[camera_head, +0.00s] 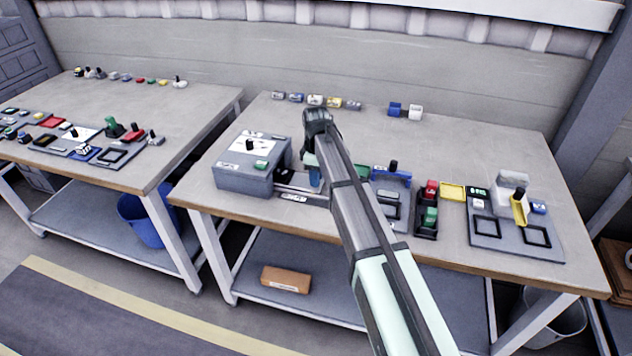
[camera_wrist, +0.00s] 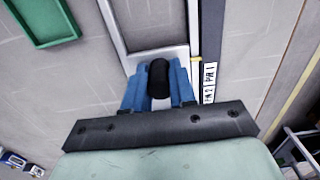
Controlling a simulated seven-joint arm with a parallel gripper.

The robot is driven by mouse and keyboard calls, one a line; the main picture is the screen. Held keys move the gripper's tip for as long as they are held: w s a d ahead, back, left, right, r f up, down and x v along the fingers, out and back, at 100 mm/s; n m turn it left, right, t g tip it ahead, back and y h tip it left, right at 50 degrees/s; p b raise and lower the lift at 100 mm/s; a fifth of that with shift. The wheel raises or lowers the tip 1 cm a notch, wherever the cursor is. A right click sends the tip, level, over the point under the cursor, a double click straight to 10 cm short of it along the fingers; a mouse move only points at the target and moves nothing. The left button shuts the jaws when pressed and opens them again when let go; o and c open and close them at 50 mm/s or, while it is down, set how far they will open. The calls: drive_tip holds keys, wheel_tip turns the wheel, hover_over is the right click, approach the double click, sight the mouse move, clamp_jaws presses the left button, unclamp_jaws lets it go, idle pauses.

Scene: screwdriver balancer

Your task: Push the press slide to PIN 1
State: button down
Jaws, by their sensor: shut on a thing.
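In the wrist view, my gripper (camera_wrist: 160,75) has its two blue fingers closed on either side of a black knob (camera_wrist: 158,80). The knob stands on the light grey press slide (camera_wrist: 178,55), which lies in a framed track. A thin yellow mark (camera_wrist: 196,65) at the slide's right edge is beside a white label strip (camera_wrist: 209,82). The upper label looks like PIN 1; the lower one is hard to read. In the head view, my gripper (camera_head: 314,175) is low at the track, right of the grey box (camera_head: 240,180); my arm hides much of the slide.
A green-rimmed tray (camera_wrist: 70,38) lies at upper left in the wrist view. Right of my arm in the head view are a dark holder with red and green blocks (camera_head: 428,212) and a grey station (camera_head: 487,240).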

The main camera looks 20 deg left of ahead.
sight(306, 181)
drive_tip(key=shift+a, duration=1.75)
drive_tip(key=c, duration=0.8)
unclamp_jaws()
drive_tip(key=shift+c, duration=0.2)
drive_tip(key=shift+r, duration=0.1)
wheel_tip(306, 181, up, 7)
